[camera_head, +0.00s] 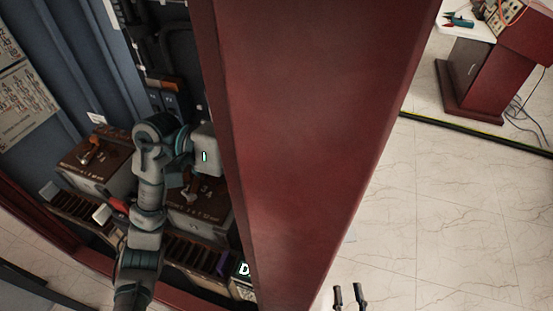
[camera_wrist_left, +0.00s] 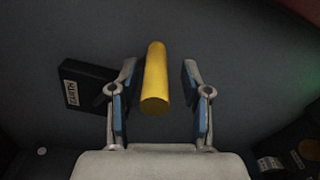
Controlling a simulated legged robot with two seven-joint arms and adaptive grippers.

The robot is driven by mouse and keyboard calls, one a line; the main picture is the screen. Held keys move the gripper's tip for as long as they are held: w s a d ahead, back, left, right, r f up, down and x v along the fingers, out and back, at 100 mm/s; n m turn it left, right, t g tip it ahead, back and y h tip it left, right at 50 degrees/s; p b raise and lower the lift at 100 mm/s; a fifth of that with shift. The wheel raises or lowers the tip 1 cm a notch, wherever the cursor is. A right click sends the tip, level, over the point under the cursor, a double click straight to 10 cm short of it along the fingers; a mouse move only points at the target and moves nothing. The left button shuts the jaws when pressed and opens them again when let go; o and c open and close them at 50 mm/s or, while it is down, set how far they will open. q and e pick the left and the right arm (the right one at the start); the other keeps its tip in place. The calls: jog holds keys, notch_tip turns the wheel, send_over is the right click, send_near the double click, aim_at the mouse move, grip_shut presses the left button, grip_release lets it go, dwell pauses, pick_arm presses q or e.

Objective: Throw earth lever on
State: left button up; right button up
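The earth lever shows in the left wrist view as a yellow cylindrical handle (camera_wrist_left: 155,80) standing out from a dark grey panel. A black plate with a white label reading like "EARTH" (camera_wrist_left: 85,85) is left of it. My left gripper (camera_wrist_left: 159,68) is open, with the handle between its two fingers and a visible gap on both sides. In the head view my left arm reaches into the cabinet; its fingers and the lever are hidden behind the red cabinet panel. My right gripper (camera_head: 349,296) shows only its two dark fingertips at the bottom edge, apart and empty.
The red cabinet panel (camera_head: 300,130) stands between my two arms. Inside the cabinet are brown-topped boxes with small levers (camera_head: 95,160) and a terminal row (camera_head: 190,247). A red cabinet (camera_head: 478,75) stands back right. The tiled floor (camera_head: 450,210) is clear.

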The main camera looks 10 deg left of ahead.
pick_arm(q)
jog(key=shift+s+a+r, duration=0.1)
jog(key=shift+s, duration=0.05)
jog(key=shift+a, duration=0.1)
jog(key=shift+w+a, duration=0.2)
jog(key=shift+a, duration=0.1)
jog(key=w+a, duration=0.1)
jog(key=a, duration=0.9)
jog(key=shift+w+a, duration=0.2)
jog(key=shift+w, duration=0.2)
pick_arm(e)
jog(key=shift+s+d+r, duration=0.15)
jog(key=shift+s+d, duration=0.1)
jog(key=shift+d, duration=0.05)
pick_arm(q)
jog(key=shift+d, duration=0.1)
pick_arm(e)
jog(key=shift+d, duration=0.1)
